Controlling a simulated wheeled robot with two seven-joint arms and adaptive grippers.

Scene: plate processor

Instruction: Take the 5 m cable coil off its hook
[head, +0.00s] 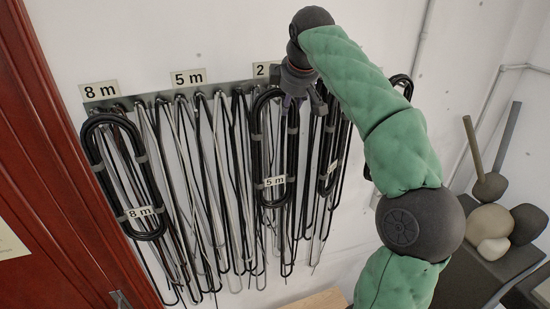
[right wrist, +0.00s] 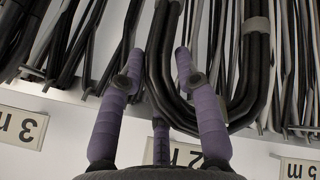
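The 5 m cable coil (head: 257,150) is a long black loop with grey bands and a white "5 m" tag (head: 274,181). It hangs from the rail near the "2 m" sign (head: 261,70). In the right wrist view, upside down, the coil (right wrist: 257,62) shows its rounded top end. My right gripper (head: 303,98) is at the coil's upper right. In the right wrist view its two purple fingers (right wrist: 160,52) are apart, with one side of the loop between them. I cannot tell whether they touch it. The hook is mostly hidden. My left gripper is out of view.
An 8 m coil (head: 103,178) hangs at the left end of the rail (head: 232,87). Another coil (head: 326,178) hangs just right of the 5 m coil. Loose black and grey cables hang close around. A red door (head: 50,140) stands at the left.

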